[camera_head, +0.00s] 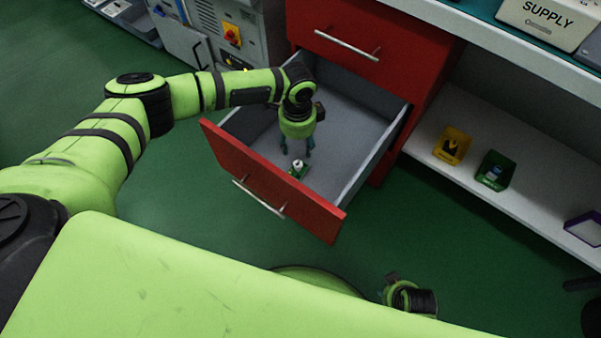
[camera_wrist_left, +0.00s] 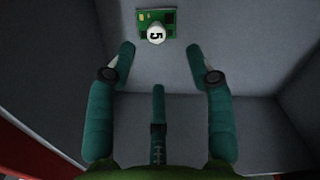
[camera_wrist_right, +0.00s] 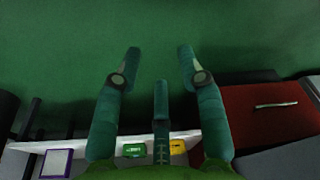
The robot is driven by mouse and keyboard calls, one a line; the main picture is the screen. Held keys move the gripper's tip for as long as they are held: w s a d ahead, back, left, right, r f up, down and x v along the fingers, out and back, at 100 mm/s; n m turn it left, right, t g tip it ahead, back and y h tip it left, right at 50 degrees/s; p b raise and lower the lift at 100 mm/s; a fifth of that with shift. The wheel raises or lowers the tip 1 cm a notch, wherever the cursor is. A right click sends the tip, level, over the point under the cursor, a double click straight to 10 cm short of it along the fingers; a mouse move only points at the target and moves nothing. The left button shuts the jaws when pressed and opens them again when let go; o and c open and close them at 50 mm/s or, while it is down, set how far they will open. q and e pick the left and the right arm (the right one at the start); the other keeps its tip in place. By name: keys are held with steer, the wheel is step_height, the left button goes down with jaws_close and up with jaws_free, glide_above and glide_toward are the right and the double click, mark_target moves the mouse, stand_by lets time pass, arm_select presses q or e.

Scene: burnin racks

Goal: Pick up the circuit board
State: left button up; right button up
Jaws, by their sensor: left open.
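The circuit board (camera_head: 298,171) is a small green board with a white round knob on top, lying on the floor of the open red drawer (camera_head: 272,182) near its front. In the left wrist view the board (camera_wrist_left: 155,24) shows ahead of the fingertips, its white knob marked "5". My left gripper (camera_head: 297,150) reaches down into the drawer, above and behind the board. Its fingers (camera_wrist_left: 160,50) are spread and empty, apart from the board. My right gripper (camera_wrist_right: 160,55) is spread and empty over the green floor; in the head view only part of its arm shows, at the bottom.
The drawer's side walls (camera_head: 376,152) and front panel surround the board. A grey machine (camera_head: 225,30) stands behind the left arm.

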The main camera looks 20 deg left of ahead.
mark_target(298, 163)
arm_select(q)
step_height(298, 163, down, 3)
steer(key=shift+w+r+b, duration=0.1)
steer(key=shift+r+b, duration=0.1)
steer(key=shift+b, duration=0.25)
steer(key=shift+f+b, duration=0.4)
steer(key=shift+f, duration=0.25)
steer(key=f, duration=0.1)
steer(key=f+b, duration=0.1)
steer(key=f, duration=0.3)
steer(key=shift+s+f+b, duration=0.1)
steer(key=shift+s+b, duration=0.25)
steer(key=shift+s, duration=0.05)
steer(key=shift+f, duration=0.4)
jaws_close()
arm_select(e)
steer(key=w+r, duration=0.3)
steer(key=r, duration=0.3)
steer(key=shift+a+r+t, duration=0.15)
steer(key=shift+t, duration=0.25)
